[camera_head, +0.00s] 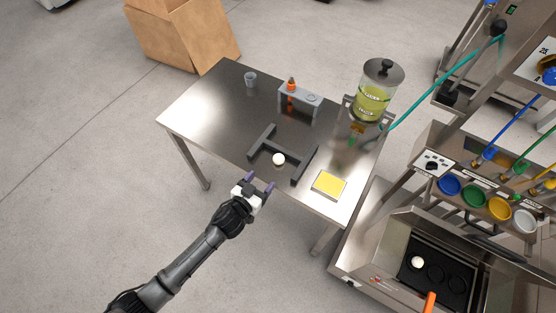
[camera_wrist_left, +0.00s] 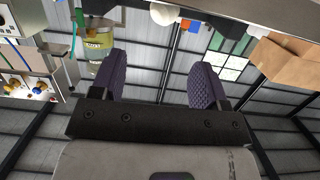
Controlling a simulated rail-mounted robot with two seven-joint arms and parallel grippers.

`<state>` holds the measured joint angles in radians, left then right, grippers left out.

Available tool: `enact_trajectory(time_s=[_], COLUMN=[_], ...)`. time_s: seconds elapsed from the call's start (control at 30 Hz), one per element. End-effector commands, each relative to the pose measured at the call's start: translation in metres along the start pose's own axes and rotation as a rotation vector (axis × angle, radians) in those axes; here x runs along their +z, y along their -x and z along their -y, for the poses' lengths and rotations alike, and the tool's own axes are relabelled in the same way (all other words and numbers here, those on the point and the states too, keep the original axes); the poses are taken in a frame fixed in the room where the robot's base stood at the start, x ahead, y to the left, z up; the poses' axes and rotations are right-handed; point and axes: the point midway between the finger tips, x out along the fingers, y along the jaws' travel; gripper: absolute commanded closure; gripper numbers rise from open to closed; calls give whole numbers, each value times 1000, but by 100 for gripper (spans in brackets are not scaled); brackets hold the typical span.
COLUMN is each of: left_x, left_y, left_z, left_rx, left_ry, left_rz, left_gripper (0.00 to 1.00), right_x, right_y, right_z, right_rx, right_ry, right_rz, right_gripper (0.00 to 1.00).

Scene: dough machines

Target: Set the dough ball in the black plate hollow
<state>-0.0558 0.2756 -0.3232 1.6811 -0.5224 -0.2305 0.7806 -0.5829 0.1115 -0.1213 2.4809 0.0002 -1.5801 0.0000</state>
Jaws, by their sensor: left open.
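A white dough ball (camera_head: 279,159) rests on the steel table beside the crossbar of a dark H-shaped frame. A white ball, apparently the same one, shows at the top edge of the left wrist view (camera_wrist_left: 163,13). The black plate (camera_head: 460,283) with round hollows lies in the steel machine at the lower right. Another white ball (camera_head: 418,262) sits at its upper left hollow. My left gripper (camera_head: 260,182) is open and empty, near the table's front edge, short of the dough ball. Its purple fingers stand apart in the wrist view (camera_wrist_left: 158,82). My right gripper is not visible.
The dark frame (camera_head: 297,174) has raised bars around the ball. A yellow-topped block (camera_head: 329,184), a grey stand (camera_head: 300,97), a cup (camera_head: 251,79) and a dispenser jar (camera_head: 377,92) are on the table (camera_head: 205,110). An orange piece (camera_head: 430,302) overlaps the plate's front edge.

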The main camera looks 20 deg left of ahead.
Motion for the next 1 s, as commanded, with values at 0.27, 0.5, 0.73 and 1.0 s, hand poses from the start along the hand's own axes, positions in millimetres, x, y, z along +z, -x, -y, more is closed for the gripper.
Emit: enact_trajectory(time_s=[0.27, 0.5, 0.73, 1.0], left_x=[2, 1, 4, 3], left_y=[-44, -56, -82, -106], left_z=[0, 0, 4, 4], left_rx=[0, -1, -2, -1], left_ry=[2, 3, 0, 3], left_rz=[1, 1, 0, 2], left_gripper=[32, 32, 32, 32], right_x=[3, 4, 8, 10], right_y=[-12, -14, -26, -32], right_z=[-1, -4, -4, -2], right_rx=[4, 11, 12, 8], right_ry=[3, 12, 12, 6], right_rz=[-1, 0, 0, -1], right_gripper=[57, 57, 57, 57])
